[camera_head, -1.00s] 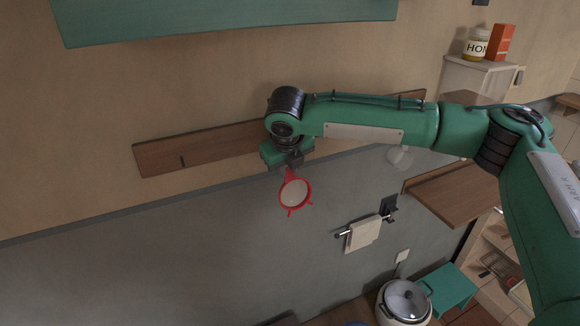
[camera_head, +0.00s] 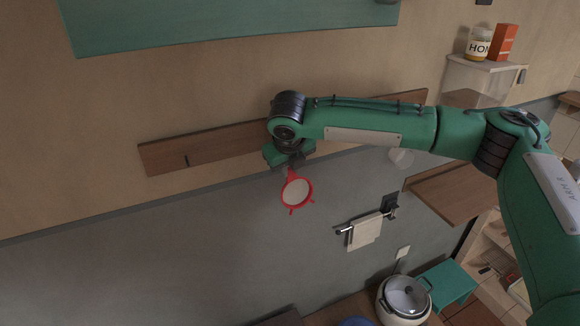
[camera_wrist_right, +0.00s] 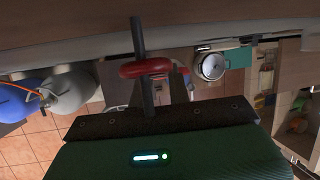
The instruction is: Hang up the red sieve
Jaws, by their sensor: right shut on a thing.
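The red sieve (camera_head: 297,192) hangs below my right gripper (camera_head: 291,165), in front of the wall. Its round pale mesh faces my head camera. My right gripper is shut on the sieve at its handle end, against the lower side of the brown wall rail (camera_head: 200,150). In the right wrist view, the sieve's red loop (camera_wrist_right: 145,68) crosses a dark upright bar. I cannot tell whether that bar is a finger or a peg. A small dark peg (camera_head: 187,160) shows on the rail, left of the gripper. My left gripper is not in view.
A teal cabinet (camera_head: 230,25) is above the rail. A lidded pot (camera_head: 404,300) stands at the bottom. A brown shelf (camera_head: 455,190) juts out at right.

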